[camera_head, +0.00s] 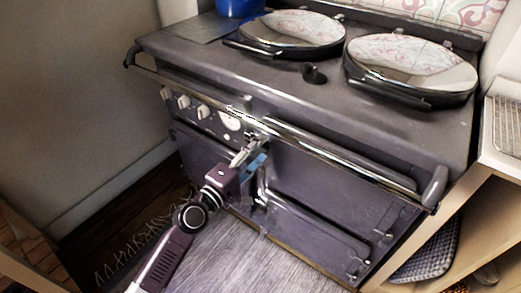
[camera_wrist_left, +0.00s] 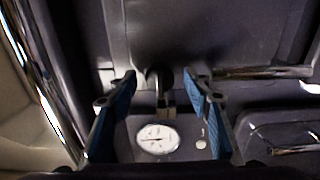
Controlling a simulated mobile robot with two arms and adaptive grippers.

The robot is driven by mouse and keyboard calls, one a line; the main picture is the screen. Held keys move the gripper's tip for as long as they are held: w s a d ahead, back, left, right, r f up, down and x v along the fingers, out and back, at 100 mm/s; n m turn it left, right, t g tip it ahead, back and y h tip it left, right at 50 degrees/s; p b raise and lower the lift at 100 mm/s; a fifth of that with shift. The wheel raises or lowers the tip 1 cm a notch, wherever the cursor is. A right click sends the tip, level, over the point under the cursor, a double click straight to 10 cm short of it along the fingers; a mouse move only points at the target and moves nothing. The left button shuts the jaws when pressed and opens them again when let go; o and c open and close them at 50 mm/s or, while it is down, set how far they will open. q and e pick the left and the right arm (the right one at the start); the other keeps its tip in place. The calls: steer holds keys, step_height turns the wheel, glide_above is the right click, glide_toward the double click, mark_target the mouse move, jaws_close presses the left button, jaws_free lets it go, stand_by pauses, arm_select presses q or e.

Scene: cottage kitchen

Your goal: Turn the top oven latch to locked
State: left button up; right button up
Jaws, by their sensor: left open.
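The dark range cooker (camera_head: 320,190) fills the middle of the head view, with the top oven door below its front rail. My left gripper (camera_head: 254,153) is at the cooker front, just under the rail and beside the round dial. Its fingers are open. In the left wrist view, the blue-padded fingers of my left gripper (camera_wrist_left: 161,82) stand on either side of a small dark latch with a metal end (camera_wrist_left: 165,95). Gaps show between the latch and both fingers. In the head view the gripper mostly hides the latch, and its locked or unlocked position is unclear.
A chrome rail (camera_head: 320,152) runs along the cooker front above my gripper. Control knobs (camera_head: 184,102) and the white dial (camera_head: 231,121) are left of it. Two round hob lids (camera_head: 292,30) are on top. A wooden shelf unit (camera_head: 490,190) stands close on the right.

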arm_select(q)
steer(key=v, duration=1.1)
steer(key=shift+s, duration=0.1)
